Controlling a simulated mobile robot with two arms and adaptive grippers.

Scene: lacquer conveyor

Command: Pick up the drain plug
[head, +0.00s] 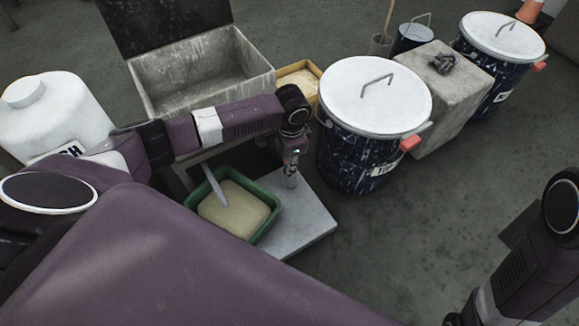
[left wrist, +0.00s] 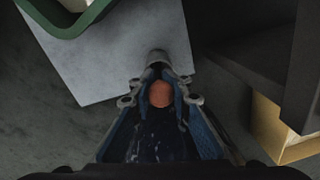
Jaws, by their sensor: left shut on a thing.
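My left gripper (head: 290,178) points down over the light grey slab, just right of the green tray. In the left wrist view its fingers (left wrist: 159,92) are closed around a small round orange-brown piece (left wrist: 160,95), which appears to be the drain plug. A short grey rounded end (left wrist: 157,57) shows just beyond the fingertips; I cannot tell whether it belongs to the plug. The fingers hide most of the held thing. My right arm shows at the lower right of the head view, but its gripper is out of the picture.
The green tray (head: 262,236) holds pale material and a grey tool. The slab (head: 305,222) lies beside it. A lidded drum (head: 358,150) stands close right of the gripper. Behind are an open grey bin (head: 200,85) and yellow box (head: 312,92).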

